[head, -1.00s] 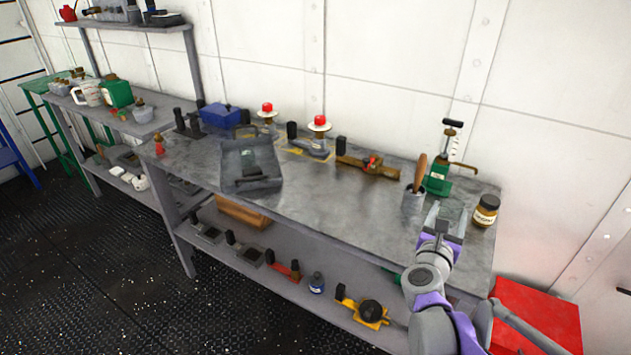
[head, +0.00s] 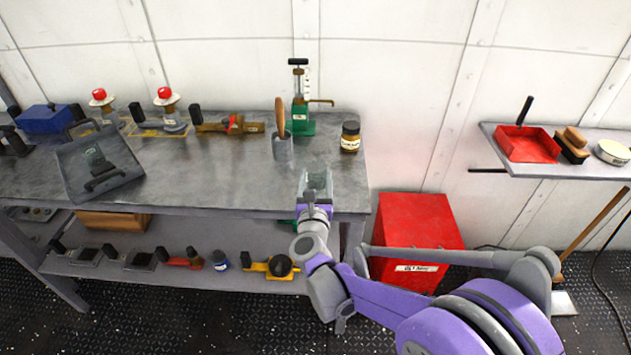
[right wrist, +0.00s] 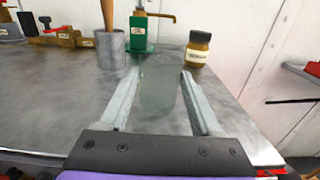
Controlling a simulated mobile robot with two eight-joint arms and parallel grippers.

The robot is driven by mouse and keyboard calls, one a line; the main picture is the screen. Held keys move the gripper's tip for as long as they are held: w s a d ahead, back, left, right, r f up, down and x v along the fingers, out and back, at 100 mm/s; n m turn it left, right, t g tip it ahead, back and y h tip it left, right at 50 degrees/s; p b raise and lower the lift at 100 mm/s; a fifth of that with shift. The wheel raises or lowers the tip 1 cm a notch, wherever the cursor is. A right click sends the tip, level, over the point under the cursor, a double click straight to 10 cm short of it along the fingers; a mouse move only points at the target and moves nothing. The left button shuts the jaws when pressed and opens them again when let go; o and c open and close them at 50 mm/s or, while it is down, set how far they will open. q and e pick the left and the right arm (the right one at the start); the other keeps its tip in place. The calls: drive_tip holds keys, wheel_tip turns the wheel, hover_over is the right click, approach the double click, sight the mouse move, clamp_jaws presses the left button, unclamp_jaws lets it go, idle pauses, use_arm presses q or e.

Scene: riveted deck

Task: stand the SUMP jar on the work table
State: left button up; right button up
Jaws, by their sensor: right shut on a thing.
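My right gripper (head: 316,176) is over the right front part of the grey work table (head: 225,180). In the right wrist view, its two fingers (right wrist: 160,76) are either side of a clear, grey-green glassy thing (right wrist: 160,96), and it is shut on it. I see no label on this thing and cannot tell whether it is the SUMP jar or touches the tabletop. An amber jar with a dark lid (head: 350,137) stands upright on the table beyond the gripper, to its right; its label is too small to read. My left gripper is not in view.
A grey cup with a wooden handle in it (head: 283,148) and a green pump (head: 302,118) stand beyond the gripper. A grey tray (head: 120,155) lies on the table's left. A red box (head: 418,232) is right of the table. The tabletop between tray and cup is clear.

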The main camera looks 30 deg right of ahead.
drive_tip(key=o, duration=1.4)
drive_tip(key=shift+f, duration=0.1)
